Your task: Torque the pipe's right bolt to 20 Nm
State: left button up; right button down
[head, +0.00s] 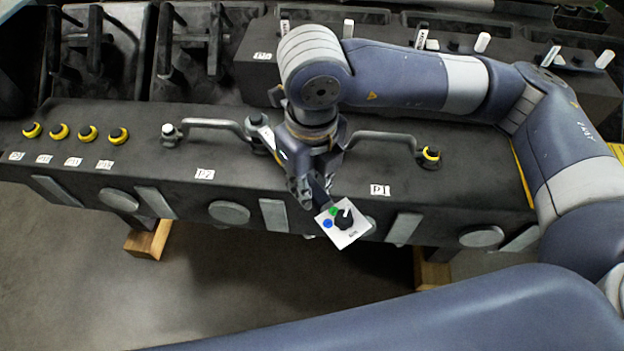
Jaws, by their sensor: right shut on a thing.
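My right gripper (314,182) hangs over the front edge of the engine block (465,185). It is shut on a torque tool, whose white panel (350,235) has a black dial, a green button and a blue button and reads "Nm". A bent grey pipe (385,136) lies on the block by the label P1; its left end is hidden behind my gripper. Another grey pipe (215,124) lies left by the label P2. My left gripper is not in view.
Several yellow-ringed bolts (88,133) stand in a row at the block's left. Behind is a dark rack (385,88) with several labelled pieces. Wooden blocks (149,239) support the engine block. The floor in front is clear.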

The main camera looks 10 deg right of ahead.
jog(key=shift+s+a, duration=0.25)
jog(key=shift+a, duration=0.2)
jog(key=shift+a, duration=0.1)
jog(key=shift+s+a+m+b, duration=0.2)
jog(key=shift+a+m+b, duration=0.15)
jog(key=shift+m+b, duration=0.05)
jog(key=shift+s+a+b, duration=0.1)
jog(key=shift+a+b, duration=0.2)
jog(key=shift+a, duration=0.1)
jog(key=shift+a+m, duration=0.1)
jog(key=shift+m, duration=0.2)
jog(key=shift+s+a+b, duration=0.15)
jog(key=shift+a+b, duration=0.15)
jog(key=shift+a, duration=0.05)
jog(key=shift+a+m, duration=0.15)
jog(key=shift+m, duration=0.15)
jog(key=shift+a+b, duration=0.25)
jog(key=shift+b, duration=0.05)
